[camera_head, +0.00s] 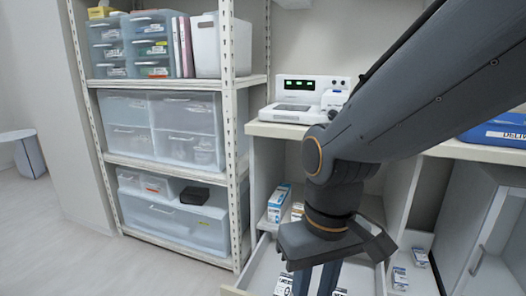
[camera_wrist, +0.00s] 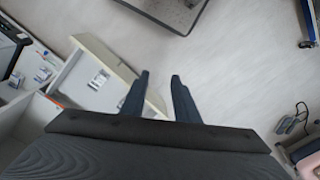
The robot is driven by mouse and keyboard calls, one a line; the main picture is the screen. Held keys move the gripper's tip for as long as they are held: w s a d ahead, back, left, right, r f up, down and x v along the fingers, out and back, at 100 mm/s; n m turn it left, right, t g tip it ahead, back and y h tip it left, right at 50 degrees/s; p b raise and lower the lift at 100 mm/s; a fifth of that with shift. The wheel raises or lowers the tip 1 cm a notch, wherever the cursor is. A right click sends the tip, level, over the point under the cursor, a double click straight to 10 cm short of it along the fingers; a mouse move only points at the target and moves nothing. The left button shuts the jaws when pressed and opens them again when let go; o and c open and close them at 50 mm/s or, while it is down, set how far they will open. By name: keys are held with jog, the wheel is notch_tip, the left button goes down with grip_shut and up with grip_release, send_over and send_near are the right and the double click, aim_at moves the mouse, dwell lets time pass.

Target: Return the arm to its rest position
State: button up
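My arm reaches in from the upper right of the head view and bends down at the wrist over an open drawer (camera_head: 236,291). My gripper (camera_head: 314,280) points downward there, with the lower ends of its fingers cut off by the frame edge. In the wrist view my gripper (camera_wrist: 159,85) has its two dark fingers apart, with only drawer edge and floor visible between them. No object is held. The open drawer (camera_wrist: 122,62) lies left of the fingers, with a small white box (camera_wrist: 98,79) inside.
A shelving rack (camera_head: 240,130) with clear bins stands left of my arm. A white device (camera_head: 297,97) sits on the counter behind it. A blue case (camera_head: 497,131) lies at right. Small boxes (camera_head: 279,203) stand in the cabinet.

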jog(key=d+r+m+p, duration=0.3)
jog(key=d+r+p, duration=0.8)
jog(key=p, duration=0.9)
notch_tip(320, 180, up, 3)
jog(key=shift+s+f+m+h, duration=0.2)
jog(key=shift+s+m+h, duration=0.1)
jog(key=shift+s+m, duration=0.1)
